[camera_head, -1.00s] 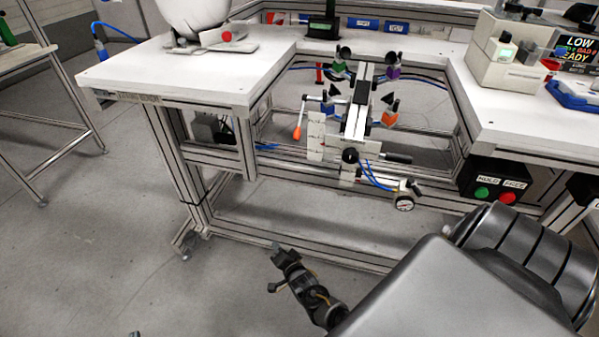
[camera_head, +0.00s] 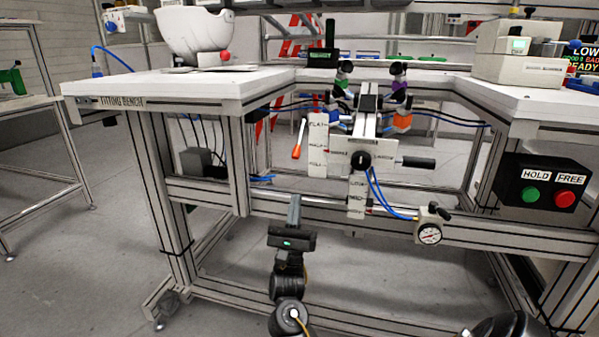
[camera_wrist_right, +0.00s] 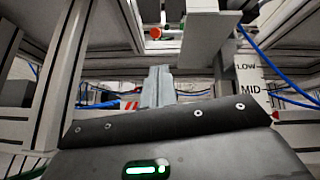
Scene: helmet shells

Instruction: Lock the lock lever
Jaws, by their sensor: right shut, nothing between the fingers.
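A thin lever with an orange grip (camera_head: 297,152), which looks like the lock lever, hangs tilted down at the left side of the clamp fixture (camera_head: 366,125). A black handle (camera_head: 416,162) sticks out to the fixture's right. In the head view my right gripper (camera_head: 294,208) is shut and empty, pointing up, below the orange grip and in front of the bench frame. In the right wrist view its shut fingers (camera_wrist_right: 157,85) point up the picture, with a small orange-red round end (camera_wrist_right: 155,33) above them, apart from the fingers. My left gripper is not in view.
A white fitting bench (camera_head: 150,97) surrounds the fixture, with metal rails (camera_head: 215,195) below. A pressure gauge (camera_head: 429,233) with blue hoses and a HOLD/FREE button box (camera_head: 545,182) are on the right. A white helmet shell (camera_head: 195,35) stands on the bench. Open floor lies left.

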